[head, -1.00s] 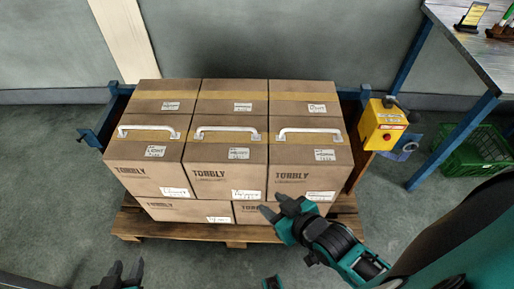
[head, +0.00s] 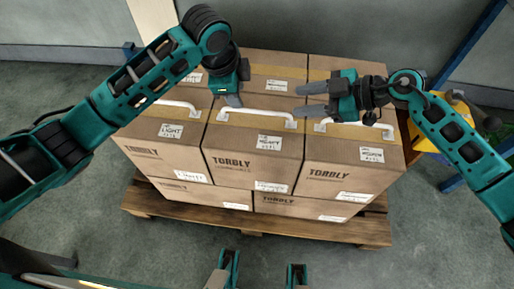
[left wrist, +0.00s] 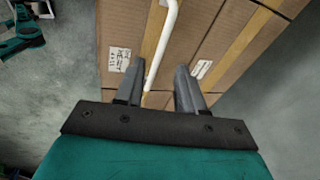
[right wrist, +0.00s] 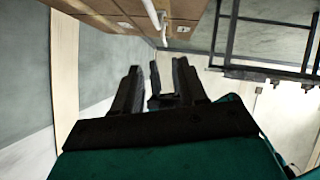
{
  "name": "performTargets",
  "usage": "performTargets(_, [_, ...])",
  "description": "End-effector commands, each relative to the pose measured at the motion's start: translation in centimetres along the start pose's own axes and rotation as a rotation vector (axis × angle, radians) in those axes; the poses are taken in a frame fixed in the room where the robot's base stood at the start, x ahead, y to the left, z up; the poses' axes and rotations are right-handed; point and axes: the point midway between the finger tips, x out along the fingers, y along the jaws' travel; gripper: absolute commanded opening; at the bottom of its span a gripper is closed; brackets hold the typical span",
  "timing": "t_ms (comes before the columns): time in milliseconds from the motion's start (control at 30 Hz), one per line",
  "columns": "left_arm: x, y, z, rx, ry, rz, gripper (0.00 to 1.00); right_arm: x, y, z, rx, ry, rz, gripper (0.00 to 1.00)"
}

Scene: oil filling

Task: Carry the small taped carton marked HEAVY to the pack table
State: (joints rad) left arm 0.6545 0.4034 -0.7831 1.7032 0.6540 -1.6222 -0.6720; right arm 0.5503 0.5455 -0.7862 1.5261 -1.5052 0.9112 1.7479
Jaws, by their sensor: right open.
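The middle front carton (head: 262,170), brown with tan tape, a white handle (head: 257,119) and a label that looks to read HEAVY, sits in the upper layer of a stack. My left gripper (head: 233,100) points down near the handle's left end. In the left wrist view its fingers (left wrist: 158,76) are apart, and a white handle (left wrist: 164,42) shows between or just beyond them; contact cannot be told. My right gripper (head: 298,100) is open, pointing left above the handle's right end, with nothing held. The pack table's top is out of view.
The left carton (head: 160,155), with a label like LIGHT, and the right carton (head: 352,175) stand close beside it. More cartons are behind and below, on a wooden pallet (head: 300,233). The front floor is clear.

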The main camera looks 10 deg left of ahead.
Motion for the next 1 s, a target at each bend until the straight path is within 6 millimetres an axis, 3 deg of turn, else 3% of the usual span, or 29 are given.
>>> performTargets(100, [-1.4,-1.1,1.2,0.073,-0.080,0.025,0.39,-1.4,1.1,2.8,0.018,-0.160,-0.045,0.42])
performTargets(200, [-2.0,-1.3,1.7,0.104,-0.113,0.042,0.39,-2.2,1.6,3.9,0.036,-0.231,-0.057,0.42])
performTargets(600, [-2.2,-1.4,1.9,0.111,-0.124,0.049,0.39,-2.3,1.6,4.2,0.044,-0.254,-0.062,0.42])
performTargets(767, [-0.8,-1.3,2.0,0.111,-0.124,0.052,0.39,-1.0,1.6,4.5,0.045,-0.252,-0.062,0.42])
performTargets(1000, [3.6,-1.1,2.6,0.110,-0.125,0.051,0.39,3.4,1.2,5.5,0.045,-0.251,-0.063,0.42])
